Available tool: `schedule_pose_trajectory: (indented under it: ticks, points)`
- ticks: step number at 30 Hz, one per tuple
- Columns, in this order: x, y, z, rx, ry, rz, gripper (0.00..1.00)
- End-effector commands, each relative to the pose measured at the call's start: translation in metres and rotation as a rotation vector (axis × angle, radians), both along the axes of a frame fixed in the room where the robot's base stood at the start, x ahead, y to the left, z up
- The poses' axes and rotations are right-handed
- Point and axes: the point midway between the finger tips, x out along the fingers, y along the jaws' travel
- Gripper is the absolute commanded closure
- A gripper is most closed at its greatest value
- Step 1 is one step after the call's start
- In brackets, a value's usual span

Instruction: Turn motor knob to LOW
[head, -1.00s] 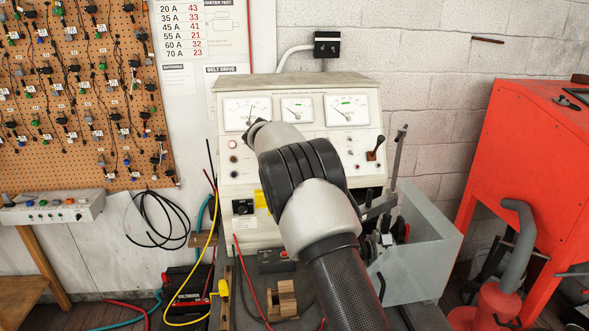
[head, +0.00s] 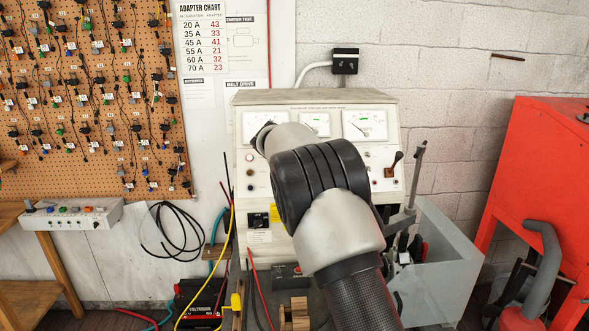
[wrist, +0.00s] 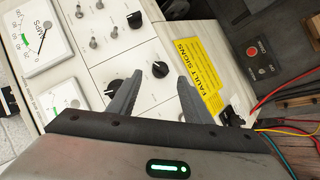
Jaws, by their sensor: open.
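The tester's pale panel (head: 318,98) stands ahead, with dial meters along its top. In the wrist view it appears tilted, and several black knobs show on it. One black knob (wrist: 160,69) lies between the fingertips in the picture; another (wrist: 134,19) is farther up, and a third (wrist: 115,87) is partly hidden by the left finger. Their lettering is too small to read, so I cannot tell which is the motor knob. My gripper (wrist: 160,76) is open and empty, pointing at the panel; contact is not visible. In the head view my arm hides most of the panel's middle.
A yellow fault signs label (wrist: 198,76) is right of the fingers. A lever (head: 394,164) sticks out at the panel's right. A grey metal box (head: 440,262) and a red cabinet (head: 540,185) stand to the right. Cables and a red-black unit (head: 203,300) are low on the left.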

Motion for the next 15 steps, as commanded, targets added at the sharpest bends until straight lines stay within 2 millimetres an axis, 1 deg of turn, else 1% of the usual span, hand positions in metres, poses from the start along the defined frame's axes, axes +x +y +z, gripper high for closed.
schedule_pose_trajectory:
  ticks: [1,9,15]
  points:
    - [-0.009,0.007,0.008,0.001,-0.002,0.002,0.55]
    - [-0.049,0.034,0.053,0.001,-0.003,0.003,0.55]
    - [-0.069,0.048,0.076,0.001,-0.002,0.002,0.55]
